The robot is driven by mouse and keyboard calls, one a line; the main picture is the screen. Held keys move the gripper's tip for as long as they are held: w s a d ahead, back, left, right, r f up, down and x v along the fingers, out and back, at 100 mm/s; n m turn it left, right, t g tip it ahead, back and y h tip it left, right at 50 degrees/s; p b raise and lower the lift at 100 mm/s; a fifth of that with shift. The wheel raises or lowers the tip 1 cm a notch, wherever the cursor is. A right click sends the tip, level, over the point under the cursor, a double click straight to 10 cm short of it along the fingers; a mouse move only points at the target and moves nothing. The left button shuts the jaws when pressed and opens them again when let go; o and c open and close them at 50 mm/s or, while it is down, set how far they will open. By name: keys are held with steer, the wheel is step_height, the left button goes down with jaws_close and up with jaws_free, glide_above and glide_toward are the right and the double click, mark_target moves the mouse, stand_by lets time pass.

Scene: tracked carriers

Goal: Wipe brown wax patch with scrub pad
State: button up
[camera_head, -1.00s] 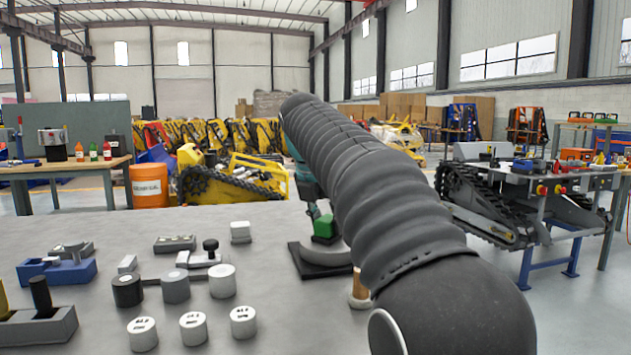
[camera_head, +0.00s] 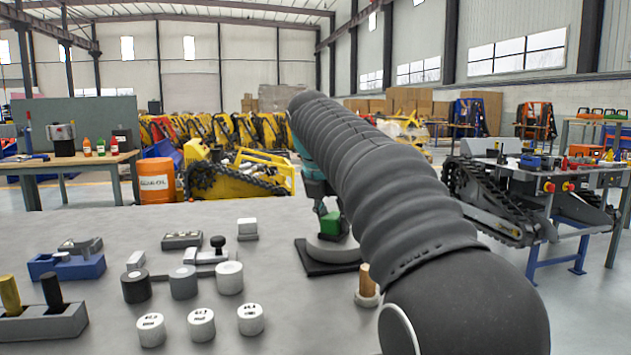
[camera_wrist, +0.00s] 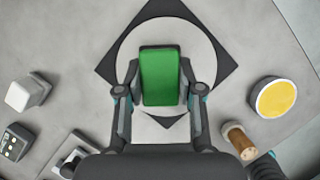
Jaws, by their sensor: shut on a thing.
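My gripper (camera_wrist: 160,78) is shut on a green scrub pad (camera_wrist: 160,72), with one finger at each side. The pad also shows in the head view (camera_head: 329,224), partly covered by my arm. It is over a pale grey disc (camera_wrist: 206,62) on a dark diamond-shaped plate (camera_wrist: 109,66). I cannot tell whether the pad touches the disc. No brown wax patch is visible; the area under the pad and gripper is hidden. The plate also shows in the head view (camera_head: 315,268).
A wooden-handled piece (camera_wrist: 240,140) stands near the plate, and a yellow-topped round piece (camera_wrist: 274,97) is at right. Several cylinders (camera_head: 183,282), a blue holder (camera_head: 65,266) and a grey peg block (camera_head: 45,322) occupy the table's left.

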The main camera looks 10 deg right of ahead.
steer(key=shift+a, duration=1.95)
step_height(320, 180, up, 8)
steer(key=shift+s+d, duration=0.1)
